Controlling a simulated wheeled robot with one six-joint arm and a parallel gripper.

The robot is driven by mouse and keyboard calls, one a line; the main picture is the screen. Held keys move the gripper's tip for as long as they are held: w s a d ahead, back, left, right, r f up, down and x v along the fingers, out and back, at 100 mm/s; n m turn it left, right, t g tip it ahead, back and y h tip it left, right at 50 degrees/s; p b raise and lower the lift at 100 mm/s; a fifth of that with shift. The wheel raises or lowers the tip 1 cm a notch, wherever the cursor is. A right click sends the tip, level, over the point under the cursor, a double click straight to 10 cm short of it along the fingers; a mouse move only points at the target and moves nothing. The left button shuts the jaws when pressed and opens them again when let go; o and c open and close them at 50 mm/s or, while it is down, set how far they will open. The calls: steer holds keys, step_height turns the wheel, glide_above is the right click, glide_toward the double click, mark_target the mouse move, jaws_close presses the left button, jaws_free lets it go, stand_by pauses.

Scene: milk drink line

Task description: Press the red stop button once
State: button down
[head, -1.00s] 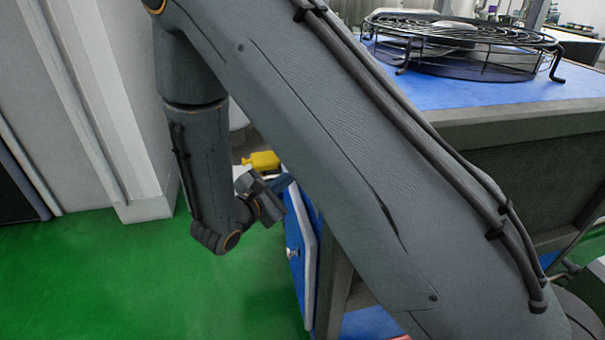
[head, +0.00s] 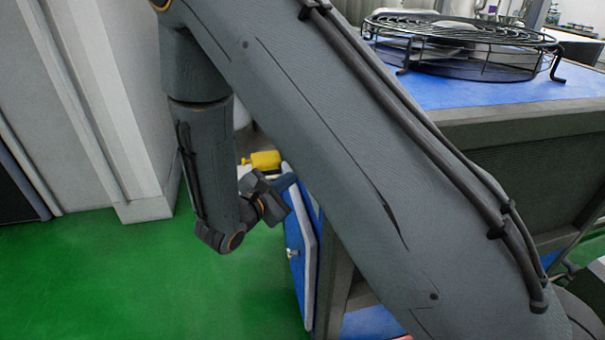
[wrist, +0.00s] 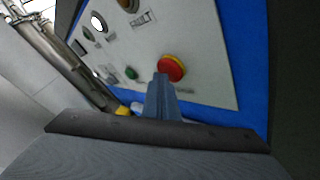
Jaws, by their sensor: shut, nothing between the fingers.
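The red stop button (wrist: 172,67) is a round red mushroom head with a yellow rim, on a pale control panel (wrist: 205,83) with a blue border in the wrist view. My gripper (wrist: 162,80) is shut and empty; its fingertips overlap the lower left edge of the button in this view. Whether they touch it I cannot tell. In the head view my gripper (head: 278,205) is partly seen beside the blue cabinet door, and the red button is hidden there.
A green button (wrist: 131,73) and other controls sit on the same panel. A black wire fan guard (head: 465,45) lies on the blue-topped bench (head: 470,92). A yellow object (head: 262,160) is behind my gripper. Green floor (head: 120,290) is clear at left.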

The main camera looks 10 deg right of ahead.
steer(key=shift+a, duration=0.85)
steer(key=a, duration=0.5)
steer(key=shift+b, duration=0.35)
steer(key=shift+s, duration=0.1)
stand_by(0.4)
